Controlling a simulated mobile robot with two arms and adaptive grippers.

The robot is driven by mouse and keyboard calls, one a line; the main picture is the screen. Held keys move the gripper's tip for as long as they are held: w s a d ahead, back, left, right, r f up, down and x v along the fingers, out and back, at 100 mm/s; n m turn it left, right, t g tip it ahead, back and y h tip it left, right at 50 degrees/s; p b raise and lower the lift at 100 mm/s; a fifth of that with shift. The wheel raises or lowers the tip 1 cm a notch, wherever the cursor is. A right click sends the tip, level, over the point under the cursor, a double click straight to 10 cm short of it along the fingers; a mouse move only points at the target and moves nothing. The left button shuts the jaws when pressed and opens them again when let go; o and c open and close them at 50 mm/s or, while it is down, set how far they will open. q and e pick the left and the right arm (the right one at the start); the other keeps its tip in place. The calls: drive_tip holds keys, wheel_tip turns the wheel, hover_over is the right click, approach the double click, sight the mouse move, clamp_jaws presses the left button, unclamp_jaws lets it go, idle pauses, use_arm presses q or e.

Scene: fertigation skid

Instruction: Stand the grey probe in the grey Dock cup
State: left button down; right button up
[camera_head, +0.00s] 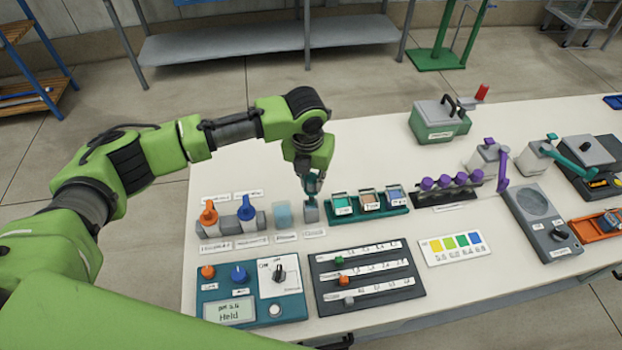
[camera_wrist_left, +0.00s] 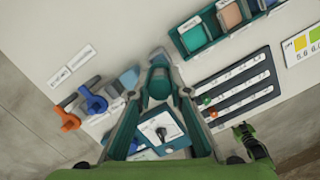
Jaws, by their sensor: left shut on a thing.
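My left gripper (camera_head: 313,187) points down directly above the small grey cup (camera_head: 311,214), which stands right of a pale blue cup (camera_head: 284,214). In the left wrist view its teal fingers (camera_wrist_left: 159,88) are close together. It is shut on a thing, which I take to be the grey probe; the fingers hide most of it. I cannot tell whether the probe's lower end is inside the cup or just above it. A black part that seems to be my right gripper (camera_wrist_left: 250,140) shows near the table's front edge; its jaws are unclear.
A green rack (camera_head: 343,209) of small bins is close on the right. A teal meter panel (camera_head: 215,292) and black slider panel (camera_head: 367,277) lie in front. The table behind the cups is clear.

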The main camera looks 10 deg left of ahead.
sight(311, 193)
use_arm(q)
drive_tip(key=shift+a+f, duration=0.1)
drive_tip(key=shift+f, duration=1.45)
wheel_tip(311, 193, down, 2)
drive_tip(key=shift+f+b, duration=0.1)
drive_tip(key=shift+b, duration=0.55)
drive_tip(key=shift+w+f, duration=0.1)
drive_tip(key=shift+f, duration=0.4)
use_arm(e)
drive_tip(key=shift+w+a+f, duration=0.15)
drive_tip(key=shift+a+f, duration=0.2)
drive_tip(key=shift+f, duration=0.2)
drive_tip(key=shift+w+a+f, duration=0.1)
drive_tip(key=shift+a+f, duration=0.25)
drive_tip(key=shift+f, duration=0.2)
use_arm(q)
drive_tip(key=c, duration=2.1)
unclamp_jaws()
drive_tip(key=shift+o, duration=1.4)
use_arm(e)
drive_tip(key=shift+d, duration=0.4)
